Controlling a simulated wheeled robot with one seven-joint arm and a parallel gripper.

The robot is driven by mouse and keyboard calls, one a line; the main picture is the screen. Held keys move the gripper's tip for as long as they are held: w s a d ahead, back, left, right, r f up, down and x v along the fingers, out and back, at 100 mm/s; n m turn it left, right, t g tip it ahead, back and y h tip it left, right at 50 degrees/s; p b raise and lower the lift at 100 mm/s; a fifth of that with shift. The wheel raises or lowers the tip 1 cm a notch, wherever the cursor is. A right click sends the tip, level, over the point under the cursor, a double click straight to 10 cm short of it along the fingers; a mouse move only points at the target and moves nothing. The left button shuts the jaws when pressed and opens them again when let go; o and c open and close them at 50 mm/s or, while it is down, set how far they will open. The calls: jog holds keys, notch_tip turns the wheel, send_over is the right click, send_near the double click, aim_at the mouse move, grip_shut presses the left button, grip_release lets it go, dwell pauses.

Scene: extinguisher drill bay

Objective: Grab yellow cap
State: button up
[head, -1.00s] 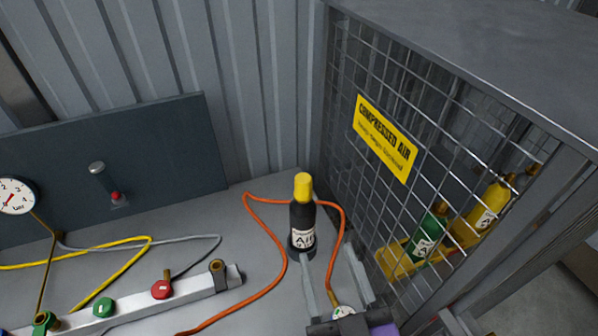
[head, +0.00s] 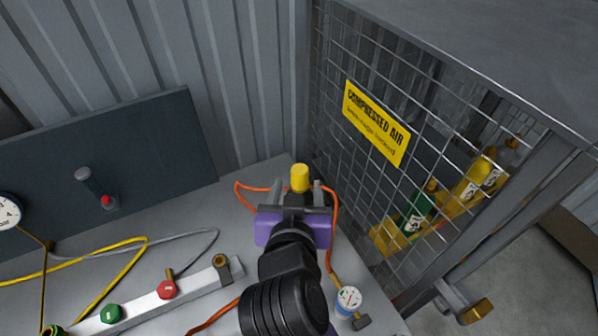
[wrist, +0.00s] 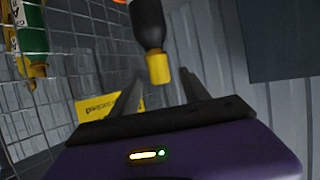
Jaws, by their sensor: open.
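The yellow cap (head: 299,177) sits on top of a black air bottle, which stands on the grey bench near the back corner. In the head view my gripper (head: 297,186) is around the top of the bottle, one finger on each side, and hides most of the bottle body. I cannot tell whether either finger touches the cap.
A mesh cage (head: 345,150) with a yellow sign (head: 375,122) stands close on the right, with green and yellow bottles inside. An orange hose (head: 245,195) loops around the bottle. A gauge (head: 349,299) and a valve manifold (head: 140,305) lie nearer.

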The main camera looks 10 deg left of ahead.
aim_at(299, 179)
jog(key=p+x, duration=0.1)
jog(key=x, duration=0.4)
jog(key=shift+w+d+r+p, duration=0.1)
jog(key=shift+w+r+p, duration=0.1)
jog(key=shift+p, duration=0.1)
jog(key=shift+w+f, duration=0.25)
jog(key=shift+w, duration=0.05)
grip_shut()
